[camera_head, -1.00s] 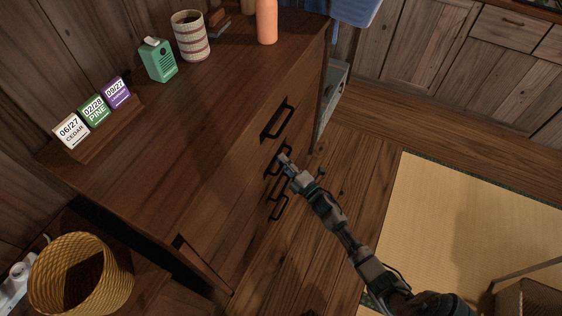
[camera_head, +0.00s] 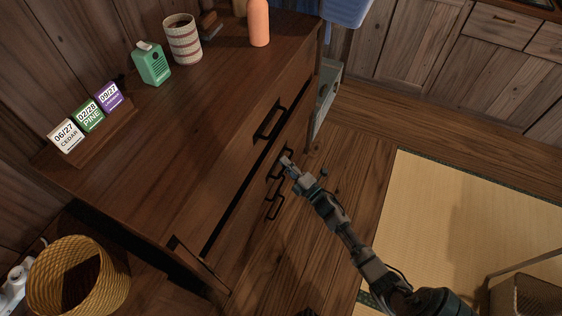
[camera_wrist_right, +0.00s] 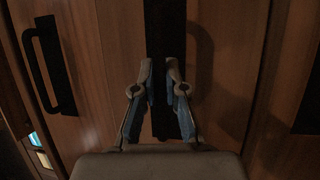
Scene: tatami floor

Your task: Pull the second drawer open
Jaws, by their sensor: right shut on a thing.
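The dark wooden chest of drawers (camera_head: 205,140) stands on the left, with black handles down its front. The second drawer (camera_head: 238,222) stands out a little, with a dark gap along its top edge. My right gripper (camera_head: 287,163) is shut on the second drawer's black handle (camera_head: 279,168). In the right wrist view the fingers (camera_wrist_right: 160,85) close around this dark bar (camera_wrist_right: 170,30). The top drawer's handle (camera_head: 268,121) and the lower handle (camera_head: 275,207) are free. The gripper hides part of the held handle. My left gripper is out of view.
On the chest top are date blocks (camera_head: 88,115), a green device (camera_head: 152,64), a striped cup (camera_head: 184,38) and an orange bottle (camera_head: 259,22). A wicker basket (camera_head: 78,278) stands at the lower left. Bare floor and a tatami mat (camera_head: 440,215) lie to the right.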

